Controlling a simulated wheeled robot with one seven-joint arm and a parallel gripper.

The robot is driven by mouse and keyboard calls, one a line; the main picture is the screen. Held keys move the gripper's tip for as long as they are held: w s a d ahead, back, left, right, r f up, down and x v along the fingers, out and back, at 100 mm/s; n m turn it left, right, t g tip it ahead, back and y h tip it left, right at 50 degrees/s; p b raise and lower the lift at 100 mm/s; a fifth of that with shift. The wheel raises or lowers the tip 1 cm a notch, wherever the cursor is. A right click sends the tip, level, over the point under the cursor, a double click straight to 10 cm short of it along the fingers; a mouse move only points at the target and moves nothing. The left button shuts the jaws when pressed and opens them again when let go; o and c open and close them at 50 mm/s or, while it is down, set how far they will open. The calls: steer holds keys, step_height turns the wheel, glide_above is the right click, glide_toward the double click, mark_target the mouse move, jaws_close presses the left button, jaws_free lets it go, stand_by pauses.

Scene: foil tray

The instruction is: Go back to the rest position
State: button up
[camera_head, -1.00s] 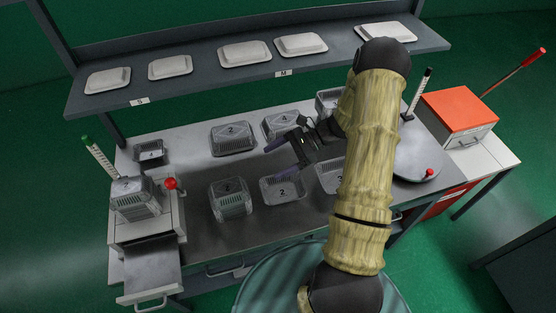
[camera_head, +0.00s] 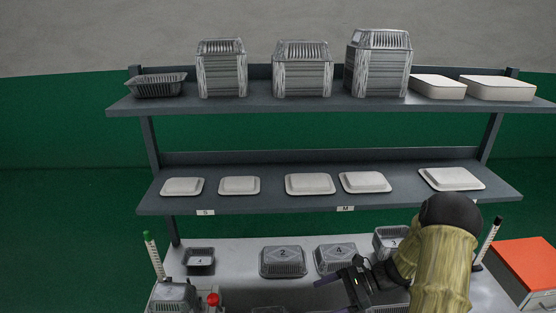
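My gripper (camera_head: 338,291) is at the bottom of the head view, above the front part of the steel worktop. Its two dark fingers point left and are spread apart, with nothing seen between them. The foil tray marked 2 (camera_head: 283,262) lies behind and to the left of it. The foil tray marked 4 (camera_head: 336,257) lies just behind it. Another foil tray (camera_head: 388,242) is partly hidden by my arm. A small dark foil tray (camera_head: 199,260) lies at the left of the worktop. The trays nearest the front are mostly cut off by the frame.
The lower shelf (camera_head: 330,208) holds several white lids. The upper shelf (camera_head: 260,103) holds stacked foil trays, a dark tray and white lid stacks. A device with a red knob (camera_head: 213,299) stands front left. An orange-topped box (camera_head: 525,262) stands at right.

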steer(key=s+a+r+n+t+h, duration=0.2)
steer(key=s+r+n+h, duration=1)
steer(key=n, duration=0.5)
steer(key=shift+a+r+n+t+h, duration=0.3)
steer(key=shift+r+t+h, duration=0.1)
steer(key=shift+r+h, duration=0.2)
steer(key=shift+s, duration=0.2)
steer(key=shift+w, duration=0.1)
